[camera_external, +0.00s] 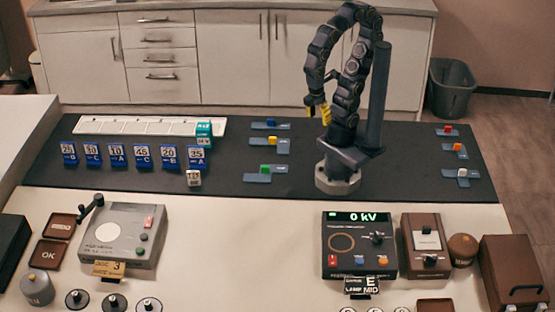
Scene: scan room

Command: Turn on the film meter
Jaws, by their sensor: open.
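No label reading "film meter" is legible. A grey box (122,237) with a black lever arm stands at the left on the pale table; it has a red switch (149,222), a round pale disc and a green button (140,251). A yellow tag (109,268) is at its front. A dark box (359,246) at the right shows a lit "0 kV" display, a knob and several coloured buttons. My gripper (318,114) has yellow fingers; it is open and empty above the dark mat's back edge, far from both boxes.
Several blue numbered cards (114,154) stand on the dark mat (225,178), with small coloured blocks on blue holders (271,142) right of them. A brown switch box (427,247) and brown case (514,273) stand right of the dark box. The table's middle is clear.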

